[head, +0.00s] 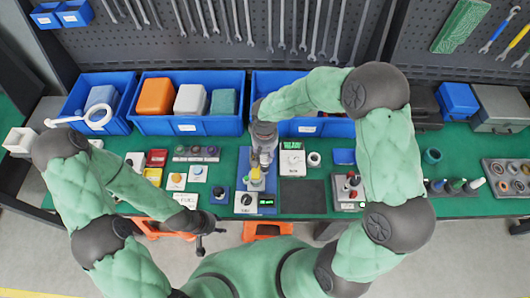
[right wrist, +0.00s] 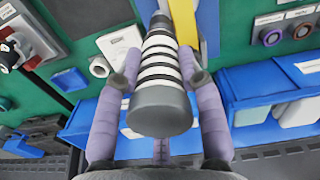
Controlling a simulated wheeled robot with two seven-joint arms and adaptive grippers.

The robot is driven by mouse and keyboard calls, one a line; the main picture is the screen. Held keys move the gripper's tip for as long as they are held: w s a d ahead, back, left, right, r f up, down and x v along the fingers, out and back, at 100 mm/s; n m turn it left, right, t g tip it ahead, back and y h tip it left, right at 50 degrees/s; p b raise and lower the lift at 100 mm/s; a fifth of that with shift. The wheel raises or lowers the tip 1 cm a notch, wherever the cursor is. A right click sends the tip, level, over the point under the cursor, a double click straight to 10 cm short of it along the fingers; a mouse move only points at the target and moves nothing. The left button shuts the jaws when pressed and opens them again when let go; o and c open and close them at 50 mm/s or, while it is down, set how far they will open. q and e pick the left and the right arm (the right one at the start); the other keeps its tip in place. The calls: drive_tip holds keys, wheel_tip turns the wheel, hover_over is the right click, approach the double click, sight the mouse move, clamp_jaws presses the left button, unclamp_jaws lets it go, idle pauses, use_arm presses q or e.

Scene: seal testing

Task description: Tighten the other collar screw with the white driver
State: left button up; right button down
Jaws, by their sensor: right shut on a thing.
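My right gripper (head: 264,158) points down over the blue board in the middle of the bench. In the right wrist view its purple fingers (right wrist: 163,95) are shut on the white driver (right wrist: 160,75), which has a grey end and dark bands. The driver's far end reaches toward a yellow part (right wrist: 208,28) on the blue board (right wrist: 204,60); its tip is hidden. The yellow part also shows in the head view (head: 256,184), below the gripper. The collar and its screws cannot be made out. My left gripper (head: 203,222) is low at the bench's front edge, away from the board; its fingers are unclear.
Blue bins (head: 188,128) line the back of the green bench. A dial box (head: 246,203) and a small green display (head: 267,202) sit in front of the board. A white box (head: 292,163) and a switch box (head: 348,190) stand to its right.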

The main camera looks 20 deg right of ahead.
drive_tip(key=shift+f+b, duration=0.25)
drive_tip(key=shift+b, duration=0.5)
idle(2.0)
drive_tip(key=shift+r, duration=0.1)
drive_tip(key=shift+r+p, duration=1.55)
drive_tip(key=shift+r, duration=0.9)
drive_tip(key=shift+f, duration=0.1)
